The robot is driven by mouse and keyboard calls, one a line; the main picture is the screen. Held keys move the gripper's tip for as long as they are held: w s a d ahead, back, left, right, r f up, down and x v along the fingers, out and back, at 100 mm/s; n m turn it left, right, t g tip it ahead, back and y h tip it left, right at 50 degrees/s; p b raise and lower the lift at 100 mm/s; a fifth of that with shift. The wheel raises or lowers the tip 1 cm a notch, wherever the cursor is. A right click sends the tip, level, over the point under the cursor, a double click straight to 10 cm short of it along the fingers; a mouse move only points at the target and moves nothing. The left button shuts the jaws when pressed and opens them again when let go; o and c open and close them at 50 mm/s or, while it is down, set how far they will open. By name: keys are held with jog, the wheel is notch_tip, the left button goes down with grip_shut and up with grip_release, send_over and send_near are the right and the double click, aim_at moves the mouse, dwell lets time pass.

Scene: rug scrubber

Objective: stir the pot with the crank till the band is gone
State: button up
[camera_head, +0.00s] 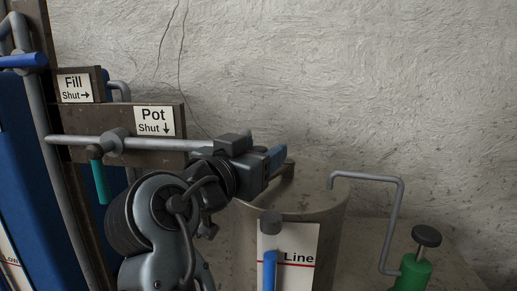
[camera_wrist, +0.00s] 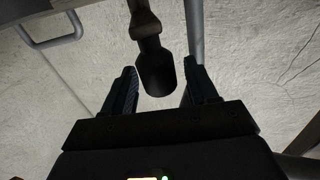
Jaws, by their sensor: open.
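The pot (camera_head: 333,222) is a beige-grey cylinder right of centre in the head view; its inside is hidden. A brownish bar (camera_head: 287,181), perhaps part of the crank, shows at its top, mostly behind my gripper. My gripper (camera_head: 277,157) is above the pot's left side, with its bluish fingers pointing right. In the wrist view my gripper (camera_wrist: 160,88) is open. A dark, round-ended handle (camera_wrist: 157,72), which looks like the crank's grip, reaches between the fingers with gaps on both sides. I see no band in either view.
A white plate marked "Line" (camera_head: 301,258) with a blue column (camera_head: 269,271) stands before the pot. A bent grey pipe (camera_head: 395,215) runs from the pot toward a green container (camera_head: 414,274). "Fill" (camera_head: 74,87) and "Pot" (camera_head: 153,121) signs are left. The wall is behind.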

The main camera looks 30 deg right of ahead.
grip_shut()
dwell(0.4)
